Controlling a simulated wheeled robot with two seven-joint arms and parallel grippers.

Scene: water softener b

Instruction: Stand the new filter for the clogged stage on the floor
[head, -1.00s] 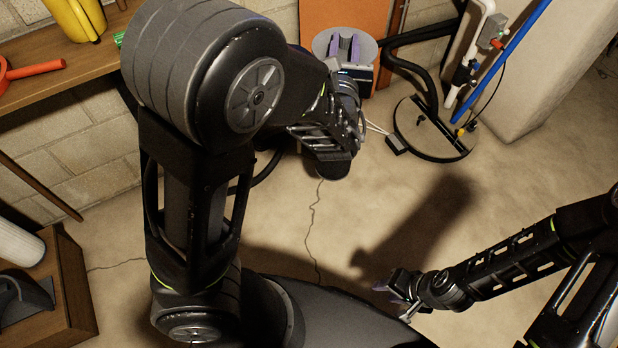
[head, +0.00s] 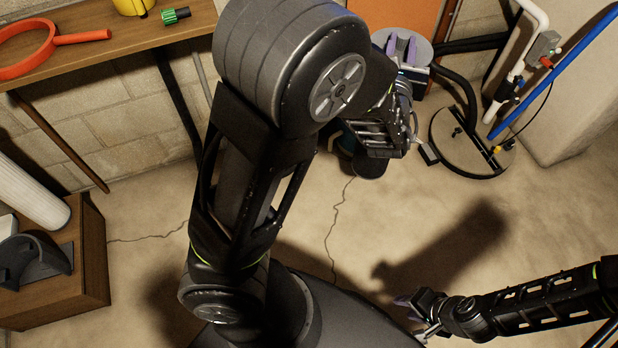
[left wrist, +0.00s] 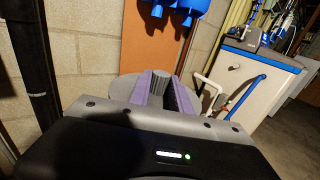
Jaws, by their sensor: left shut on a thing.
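My left gripper (head: 406,50) has its purple fingers closed on a grey ribbed grip in the middle of a round grey-topped thing (head: 425,47). The left wrist view shows the same purple fingers around the grip (left wrist: 160,83), with the grey disc (left wrist: 122,90) spreading to both sides. The body below the disc is hidden, so I cannot tell whether this is the new filter. A white cylinder (head: 30,190), like a filter cartridge, lies on a wooden box at the left. My right gripper (head: 416,316) is low at the right, open and empty above the floor.
A wooden bench (head: 100,50) holds a red ring wrench (head: 28,52) and a green-topped item (head: 176,15). The wooden box (head: 90,255) also carries a dark curved holder (head: 35,262). A round black-rimmed base (head: 470,140) and pipes stand at right. The cracked floor (head: 400,215) is largely clear in the middle.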

